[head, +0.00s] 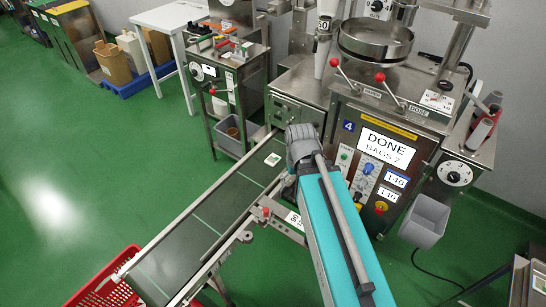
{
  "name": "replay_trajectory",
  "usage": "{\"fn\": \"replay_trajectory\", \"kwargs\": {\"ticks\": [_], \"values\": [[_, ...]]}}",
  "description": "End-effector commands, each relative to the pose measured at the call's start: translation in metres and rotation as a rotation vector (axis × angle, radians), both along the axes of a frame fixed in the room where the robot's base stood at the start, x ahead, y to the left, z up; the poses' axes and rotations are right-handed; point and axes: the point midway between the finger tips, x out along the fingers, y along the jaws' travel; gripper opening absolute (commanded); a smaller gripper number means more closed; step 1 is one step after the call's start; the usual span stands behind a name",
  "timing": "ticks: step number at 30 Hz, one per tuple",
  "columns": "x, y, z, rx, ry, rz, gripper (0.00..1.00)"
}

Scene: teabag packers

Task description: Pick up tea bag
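A small pale tea bag with a green mark (273,159) lies flat on the dark conveyor belt (205,217), near the belt's far end by the packing machine. My teal arm reaches up from the bottom of the head view, and its grey wrist is just right of the tea bag, over the belt's right side. My gripper's fingers are hidden behind the wrist and arm, so I cannot see whether they are open or what they hold.
The packing machine (387,138) with a "DONE" display stands right of the belt. A red basket (108,291) sits at the belt's near end. A grey bin (425,221) hangs at the machine's right. A tool cart (229,86) stands behind. Green floor at left is clear.

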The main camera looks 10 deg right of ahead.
Motion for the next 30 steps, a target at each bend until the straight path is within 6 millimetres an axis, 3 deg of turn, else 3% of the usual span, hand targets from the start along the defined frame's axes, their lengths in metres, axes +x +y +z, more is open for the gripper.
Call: {"fn": "replay_trajectory", "kwargs": {"ticks": [1,15,21,30], "values": [[0.000,0.000,0.018,0.000,0.000,0.000,1.00],[0.000,0.000,0.110,-0.001,0.000,-0.001,1.00],[0.000,-0.001,0.133,-0.001,0.000,-0.001,1.00],[0.000,-0.001,0.139,-0.001,0.000,-0.001,1.00]]}}
